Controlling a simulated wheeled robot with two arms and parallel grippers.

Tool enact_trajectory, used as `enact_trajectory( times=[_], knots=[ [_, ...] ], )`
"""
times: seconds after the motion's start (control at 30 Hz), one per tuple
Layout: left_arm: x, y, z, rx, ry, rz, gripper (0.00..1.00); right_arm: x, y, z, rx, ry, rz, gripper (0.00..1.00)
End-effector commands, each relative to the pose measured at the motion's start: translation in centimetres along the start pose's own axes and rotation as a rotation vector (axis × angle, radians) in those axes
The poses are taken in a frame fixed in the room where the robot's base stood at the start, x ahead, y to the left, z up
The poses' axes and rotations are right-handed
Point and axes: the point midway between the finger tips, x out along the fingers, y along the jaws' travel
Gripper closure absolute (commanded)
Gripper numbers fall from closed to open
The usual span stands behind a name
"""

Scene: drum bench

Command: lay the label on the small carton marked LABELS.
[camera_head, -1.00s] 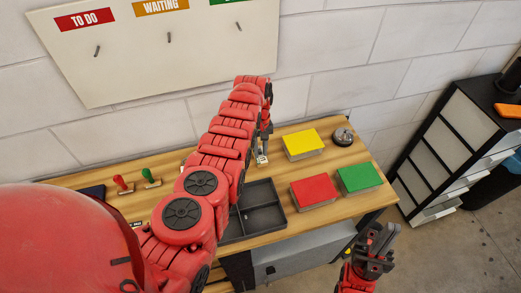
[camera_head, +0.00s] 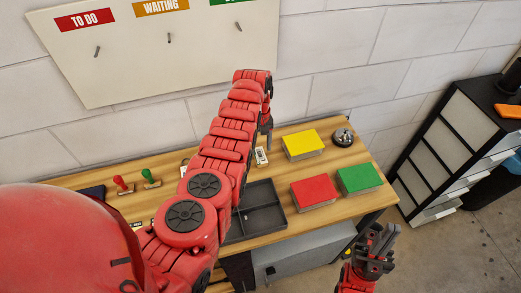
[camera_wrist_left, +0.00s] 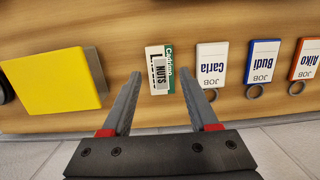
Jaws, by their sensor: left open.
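The small carton (camera_wrist_left: 151,52), white with a green strip and upside-down print starting with L, lies on the bench in the left wrist view. A narrow pale label reading NUTS (camera_wrist_left: 159,72) lies on top of it, covering part of its print, with no finger touching it. The carton also shows in the head view (camera_head: 260,156) beside the yellow box. My left gripper (camera_wrist_left: 156,100) is open and empty, its fingers apart on either side below the carton; in the head view it is above the carton (camera_head: 266,127). My right gripper (camera_head: 381,236) looks open and empty, off the bench's front.
A yellow box (camera_head: 303,144), red box (camera_head: 314,191) and green box (camera_head: 359,178) sit on the bench right of a dark divided tray (camera_head: 262,219). Job tags, including Carla's (camera_wrist_left: 211,65), lie beside the carton. Two stamps (camera_head: 123,184) stand at left.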

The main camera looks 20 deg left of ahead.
Motion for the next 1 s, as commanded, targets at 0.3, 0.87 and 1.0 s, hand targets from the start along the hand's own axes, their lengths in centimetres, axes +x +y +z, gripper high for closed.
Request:
enact_trajectory(
  times=[0.3,0.87,1.0],
  knots=[
    [-6.6,0.1,-0.1,0.001,0.005,0.004,0.40,-3.1,-0.2,0.5,0.000,0.000,0.000,1.00],
    [-14.9,-0.1,0.1,0.001,-0.002,-0.001,0.40,-1.5,-0.1,0.3,0.000,0.000,0.000,1.00],
    [-15.2,-0.1,0.1,0.000,-0.001,-0.001,0.40,-0.9,0.0,0.1,0.000,0.000,0.000,1.00]
  ],
)
